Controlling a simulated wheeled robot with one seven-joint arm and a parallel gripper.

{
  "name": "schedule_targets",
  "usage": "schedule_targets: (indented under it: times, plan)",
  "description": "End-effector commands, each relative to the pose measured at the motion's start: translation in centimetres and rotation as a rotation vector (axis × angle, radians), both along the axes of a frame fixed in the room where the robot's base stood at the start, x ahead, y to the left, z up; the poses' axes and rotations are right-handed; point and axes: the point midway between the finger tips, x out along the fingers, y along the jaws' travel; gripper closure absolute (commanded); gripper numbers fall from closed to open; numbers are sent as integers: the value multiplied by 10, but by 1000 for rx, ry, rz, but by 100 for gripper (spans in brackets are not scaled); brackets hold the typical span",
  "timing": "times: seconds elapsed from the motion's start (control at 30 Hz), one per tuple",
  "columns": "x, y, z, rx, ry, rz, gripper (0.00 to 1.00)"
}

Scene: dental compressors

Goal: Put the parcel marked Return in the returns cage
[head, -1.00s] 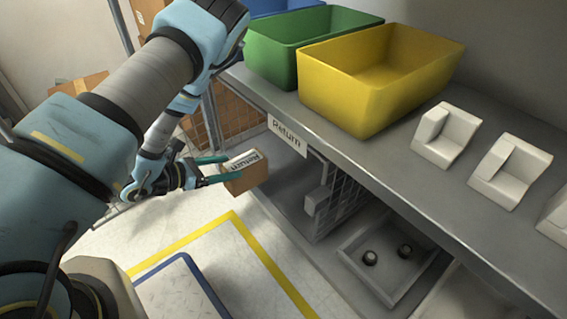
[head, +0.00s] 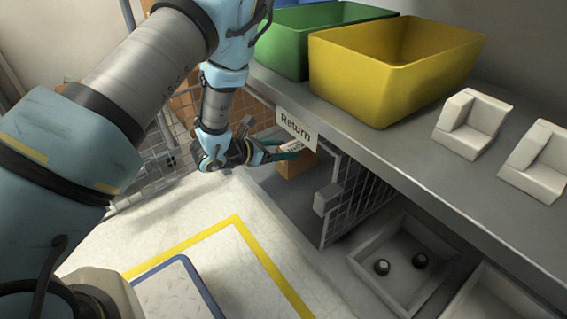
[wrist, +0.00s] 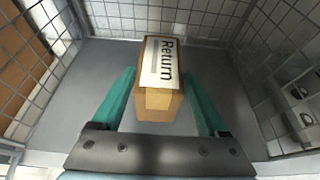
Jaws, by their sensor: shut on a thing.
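The parcel (head: 296,164) is a small brown box with a white label; in the wrist view the parcel (wrist: 160,102) shows the word Return on its top. My gripper (head: 285,152) is shut on it, with a green finger at each side. The returns cage (head: 345,205) is a wire-mesh enclosure under the bench, below a sign (head: 296,129) reading Return. In the wrist view, mesh walls of the cage (wrist: 285,65) stand left, right and behind the parcel, over a grey floor (wrist: 207,62). I cannot tell whether the parcel touches that floor.
Yellow (head: 385,85) and green (head: 290,50) bins stand on the bench above. White holders (head: 472,125) sit to their right. A low tray (head: 405,262) with two dark round items lies right of the cage. Yellow tape (head: 262,258) marks the open floor.

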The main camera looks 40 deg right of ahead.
Motion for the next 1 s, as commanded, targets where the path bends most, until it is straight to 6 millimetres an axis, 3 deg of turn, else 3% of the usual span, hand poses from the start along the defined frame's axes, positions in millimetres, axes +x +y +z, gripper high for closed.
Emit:
schedule_targets:
  times: [0.2,0.53,0.57,0.73,1.0]
  plan:
    - [0,0,-42,0,1,0,100]
    - [0,-4,-43,0,0,0,100]
    - [0,-3,-44,1,1,0,20]
    - [0,-3,-44,1,0,0,1]
    - [0,-2,-43,0,0,0,0]
